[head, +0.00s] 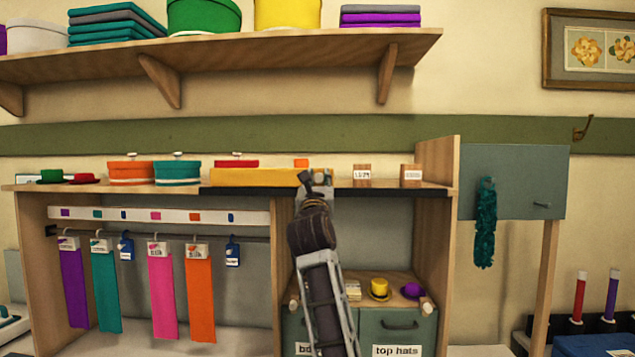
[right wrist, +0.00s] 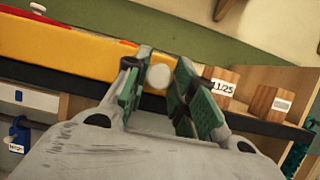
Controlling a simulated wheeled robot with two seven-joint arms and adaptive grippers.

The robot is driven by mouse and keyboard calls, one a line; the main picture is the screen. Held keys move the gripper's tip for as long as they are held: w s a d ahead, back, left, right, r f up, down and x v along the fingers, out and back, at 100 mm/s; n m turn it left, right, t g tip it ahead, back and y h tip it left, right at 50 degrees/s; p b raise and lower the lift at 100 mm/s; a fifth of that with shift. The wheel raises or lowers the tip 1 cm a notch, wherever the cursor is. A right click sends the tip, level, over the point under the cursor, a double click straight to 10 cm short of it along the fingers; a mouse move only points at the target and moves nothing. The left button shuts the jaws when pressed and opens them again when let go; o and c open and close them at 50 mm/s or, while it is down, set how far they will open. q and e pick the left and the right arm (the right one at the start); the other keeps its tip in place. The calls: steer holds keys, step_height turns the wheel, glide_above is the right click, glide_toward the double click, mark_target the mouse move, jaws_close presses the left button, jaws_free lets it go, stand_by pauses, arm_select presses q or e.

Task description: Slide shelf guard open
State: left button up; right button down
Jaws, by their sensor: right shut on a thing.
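The shelf guard (head: 250,177) is a yellow-orange bar on the front edge of the middle shelf. It also shows in the right wrist view (right wrist: 75,45), running from the upper left to the fingers. A round pale knob (right wrist: 158,77) sits near its right end. My right gripper (head: 315,180) reaches up from below to that end. In the right wrist view its green-padded fingers (right wrist: 158,88) are shut on the knob, one on each side. My arm and fingers hide part of the guard's right end in the head view. My left gripper is not in view.
A dark rail (head: 380,192) runs along the shelf edge, clear right of the gripper. Small wooden blocks with labels (head: 362,175) stand on the shelf there. Orange and teal hat boxes (head: 178,171) stand left. A wooden side panel (head: 437,165) bounds the shelf's right end.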

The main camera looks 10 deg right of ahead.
steer(key=c, duration=1.2)
jaws_free()
steer(key=shift+r, duration=5)
